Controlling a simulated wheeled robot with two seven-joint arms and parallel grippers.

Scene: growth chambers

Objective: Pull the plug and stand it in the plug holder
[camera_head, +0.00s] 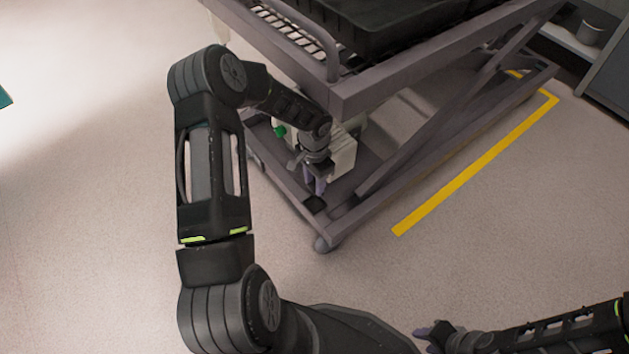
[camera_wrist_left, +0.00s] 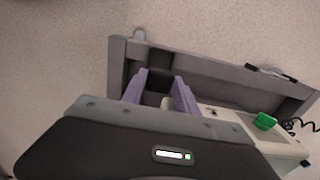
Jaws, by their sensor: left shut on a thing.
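My left gripper (camera_head: 317,186) reaches down to the lower frame of a trolley, its purple fingers pointing at the floor side. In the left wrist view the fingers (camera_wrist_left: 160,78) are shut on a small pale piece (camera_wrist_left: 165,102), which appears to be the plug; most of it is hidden. A black square piece (camera_head: 315,203), perhaps the plug holder, sits in the frame's near corner just below the fingertips. It also shows beyond them in the wrist view (camera_wrist_left: 158,82). Whether plug and holder touch cannot be told. My right gripper (camera_head: 430,332) is at the bottom edge, away from the trolley.
A pale box (camera_head: 343,158) stands on the lower frame beside my left gripper, with a green knob (camera_wrist_left: 265,121) and a black coiled cable (camera_wrist_left: 301,125). The trolley's upper frame (camera_head: 375,90) and black tray (camera_head: 390,30) overhang it. The floor in front is clear.

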